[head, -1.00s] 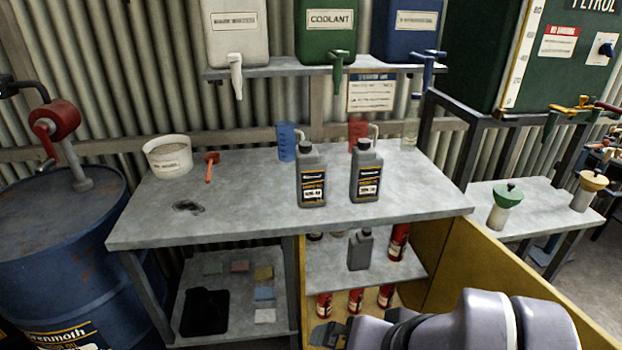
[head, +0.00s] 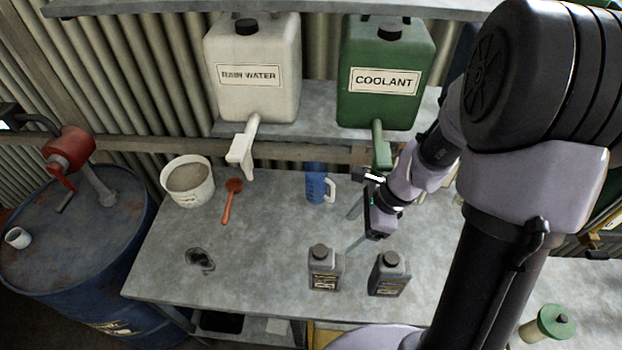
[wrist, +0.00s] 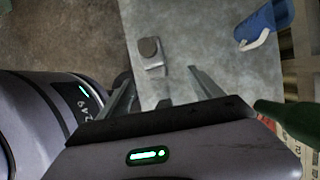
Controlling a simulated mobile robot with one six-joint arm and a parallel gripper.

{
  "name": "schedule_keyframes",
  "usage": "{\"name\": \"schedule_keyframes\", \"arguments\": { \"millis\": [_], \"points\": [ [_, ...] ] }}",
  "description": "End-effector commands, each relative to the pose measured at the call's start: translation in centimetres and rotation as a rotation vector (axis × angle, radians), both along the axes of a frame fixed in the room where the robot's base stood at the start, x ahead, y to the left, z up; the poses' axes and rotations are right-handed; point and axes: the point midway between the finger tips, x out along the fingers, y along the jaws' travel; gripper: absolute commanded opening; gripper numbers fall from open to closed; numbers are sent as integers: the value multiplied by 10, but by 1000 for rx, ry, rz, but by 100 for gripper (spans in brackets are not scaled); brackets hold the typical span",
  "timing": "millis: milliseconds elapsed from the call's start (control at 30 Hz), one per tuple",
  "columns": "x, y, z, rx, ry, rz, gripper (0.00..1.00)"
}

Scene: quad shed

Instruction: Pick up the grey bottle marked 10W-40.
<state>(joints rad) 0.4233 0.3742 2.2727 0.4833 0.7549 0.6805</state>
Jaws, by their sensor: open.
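Two grey bottles with dark caps stand upright near the front of the metal table: the left bottle (head: 324,268) and the right bottle (head: 389,274). Their labels are too small to read reliably now, so I cannot tell which is marked 10W-40. My gripper (head: 353,230) is open and empty above the table, behind the bottles and pointing left. In the wrist view one bottle, apparently the left one (wrist: 152,62), shows beyond and between the spread fingertips (wrist: 160,78), apart from them.
A blue jug (head: 319,186) stands behind the gripper, below the green coolant container (head: 386,80) and its tap.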

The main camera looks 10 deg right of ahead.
Motion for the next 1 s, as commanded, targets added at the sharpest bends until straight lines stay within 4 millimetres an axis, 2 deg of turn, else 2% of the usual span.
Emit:
{"name": "schedule_keyframes", "arguments": {
  "millis": [67, 300, 400, 567, 700, 800, 1000],
  "points": [
    [0, 3, -12, 7, 11, -12, 75],
    [6, 29, -83, 5, 14, -9, 75],
    [10, 37, -104, 5, 12, -10, 75],
    [12, 44, -121, 4, 9, -9, 75],
    [10, 48, -150, 5, 11, -9, 75],
    [12, 53, -165, 3, 9, -7, 75],
    [13, 56, -168, 3, 7, -9, 75]
  ]
}}
